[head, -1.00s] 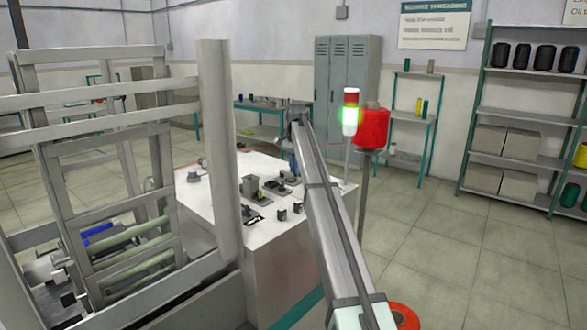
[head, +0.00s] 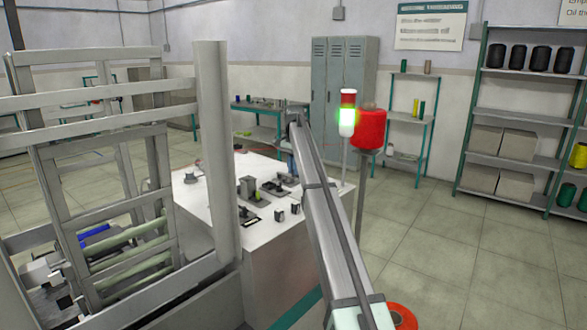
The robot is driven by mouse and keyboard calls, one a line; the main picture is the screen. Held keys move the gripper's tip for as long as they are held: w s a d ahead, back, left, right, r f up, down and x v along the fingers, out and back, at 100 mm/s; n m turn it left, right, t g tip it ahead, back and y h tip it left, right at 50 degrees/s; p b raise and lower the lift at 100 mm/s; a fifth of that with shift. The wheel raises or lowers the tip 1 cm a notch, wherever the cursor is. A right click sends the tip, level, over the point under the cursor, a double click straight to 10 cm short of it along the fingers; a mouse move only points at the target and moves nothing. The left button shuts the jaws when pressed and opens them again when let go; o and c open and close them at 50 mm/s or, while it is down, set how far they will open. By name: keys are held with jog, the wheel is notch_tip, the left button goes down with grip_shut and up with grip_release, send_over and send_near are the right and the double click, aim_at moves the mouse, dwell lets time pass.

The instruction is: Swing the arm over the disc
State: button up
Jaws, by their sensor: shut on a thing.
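The worktable (head: 210,203) stands in the middle of the head view with small devices on it. A small grey round-based fitting (head: 190,177) sits near its left side. Another dark low fixture (head: 273,189) lies to the right. I cannot tell which of these is the disc or its swing arm. My long arm link reaches from the bottom right to the table's far side. My gripper and what it holds cannot be made out behind this link.
A grey frame with an upright post (head: 213,150) stands close on the left. A signal tower (head: 347,113) lit green and a red spool (head: 369,130) on a stand rise right of my arm. Another orange-red spool (head: 402,316) is at the bottom. The floor at right is clear.

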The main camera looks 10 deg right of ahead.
jog(key=o, duration=0.6)
jog(key=shift+d, duration=0.1)
jog(key=shift+r, duration=0.1)
jog(key=shift+r, duration=3.4)
